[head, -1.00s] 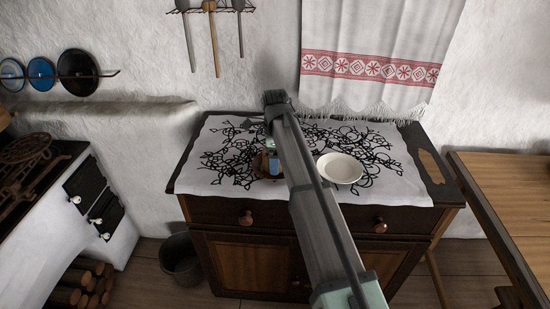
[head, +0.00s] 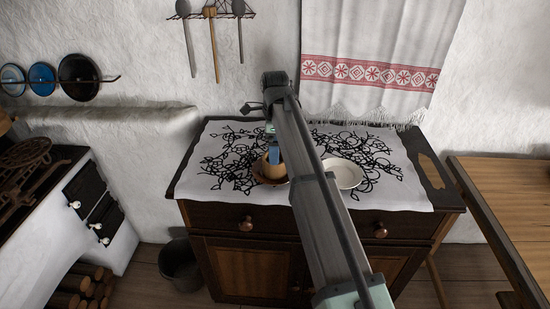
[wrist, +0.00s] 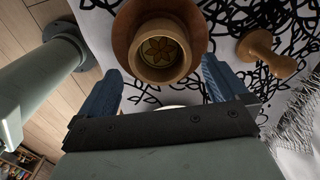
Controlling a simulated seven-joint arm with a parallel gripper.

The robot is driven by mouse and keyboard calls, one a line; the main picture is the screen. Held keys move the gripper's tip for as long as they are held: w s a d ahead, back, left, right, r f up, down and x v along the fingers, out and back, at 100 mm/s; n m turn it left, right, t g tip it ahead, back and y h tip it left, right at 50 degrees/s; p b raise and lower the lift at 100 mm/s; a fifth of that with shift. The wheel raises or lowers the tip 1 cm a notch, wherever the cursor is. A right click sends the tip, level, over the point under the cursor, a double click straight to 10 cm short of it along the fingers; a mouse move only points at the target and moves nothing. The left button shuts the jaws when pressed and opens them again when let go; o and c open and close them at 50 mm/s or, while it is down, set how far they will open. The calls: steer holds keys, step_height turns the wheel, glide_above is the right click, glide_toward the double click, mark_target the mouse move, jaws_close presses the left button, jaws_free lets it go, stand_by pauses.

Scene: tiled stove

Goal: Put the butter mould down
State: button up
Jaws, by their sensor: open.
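The butter mould (wrist: 158,48) is a round wooden cup with a flower pattern carved in its floor. In the wrist view it appears over a reddish-brown dish (wrist: 197,18), opening toward the camera. Whether it touches the dish is hard to tell. In the head view the tan mould (head: 272,158) shows at the left of the cloth, over the dish (head: 262,179), partly hidden by my gripper (head: 275,147). My gripper (wrist: 160,70) is open, its blue fingers to either side of the mould's near edge, with visible gaps.
A wooden knobbed piece (wrist: 266,53) is on the patterned cloth (head: 222,150), right of the mould in the wrist view. A white plate (head: 345,174) is right of my arm. The dark cabinet (head: 247,265) stands against the wall, with clear cloth at left.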

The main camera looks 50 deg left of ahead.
steer(key=shift+r, duration=2.65)
steer(key=shift+d, duration=0.1)
